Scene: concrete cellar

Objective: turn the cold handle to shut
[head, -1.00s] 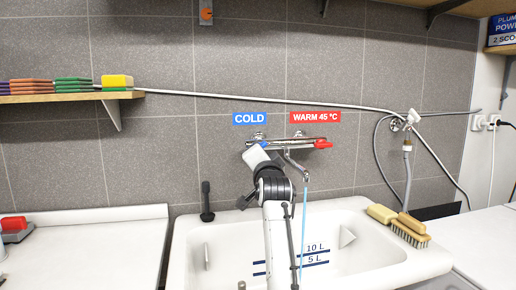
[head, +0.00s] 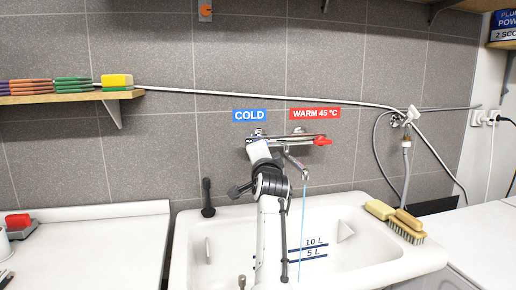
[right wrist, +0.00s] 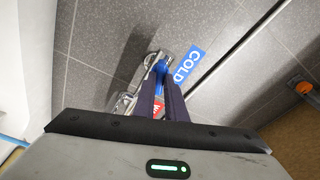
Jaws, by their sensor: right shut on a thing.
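The wall tap (head: 288,139) is a chrome bar under the blue COLD sign (head: 249,115). In the head view its cold end is hidden behind my right gripper (head: 257,150). In the right wrist view the blue cold handle (right wrist: 160,68) shows at the tips of the two dark fingers of my right gripper (right wrist: 161,84), which are shut on it. A thin blue stream of water (head: 302,215) runs from the spout (head: 304,175) into the sink. My left gripper is in neither view.
The red warm handle (head: 322,141) is at the tap's right end, under the WARM sign (head: 315,113). The white sink (head: 185,255) has level marks inside. A brush (head: 407,230) lies on its right rim. A shelf (head: 60,98) holds sponges at left.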

